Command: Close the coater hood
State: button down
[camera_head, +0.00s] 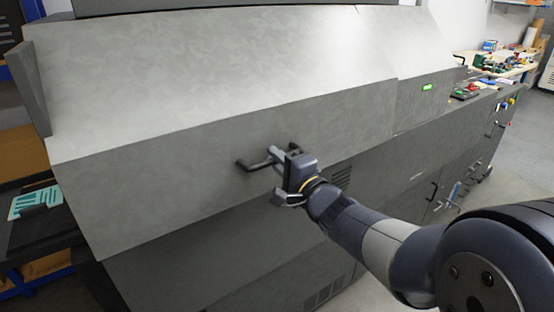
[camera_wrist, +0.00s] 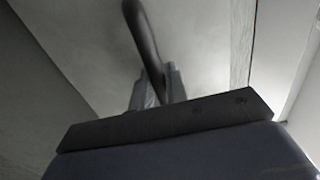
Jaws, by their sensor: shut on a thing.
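The coater hood (camera_head: 230,75) is a large grey slanted cover on a long machine, and its front edge sits against the grey body below in the head view. A dark bar handle (camera_head: 253,165) is on the hood's front face. My gripper (camera_head: 280,160) is at the right part of this handle, shut on it. In the wrist view the dark handle (camera_wrist: 145,40) runs down between the two fingers (camera_wrist: 158,88). The handle's right end is hidden by my gripper. A gap under the hood cannot be made out.
A green-lit display (camera_head: 427,87) is on the machine to the right, with a control ledge (camera_head: 466,92) beyond it. A bench (camera_head: 515,68) with small items stands at the back right. A dark tray with teal sheets (camera_head: 36,201) is at the left. Grey floor is clear at the right.

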aim_at(268, 168)
jog(key=shift+f, duration=0.1)
jog(key=shift+w+a+f+b, duration=0.2)
jog(key=shift+f+b, duration=0.2)
jog(key=shift+b, duration=0.25)
jog(key=w+f+b, duration=0.1)
jog(key=b, duration=0.1)
jog(key=w+a+f+t+b, duration=0.1)
jog(key=b, duration=0.1)
jog(key=shift+w+a+f+y+b, duration=0.2)
jog(key=shift+a+y+b, duration=0.1)
jog(key=shift+b, duration=0.1)
jog(key=shift+r, duration=0.1)
jog(key=c, duration=1.5)
grip_release()
jog(key=shift+w, duration=0.2)
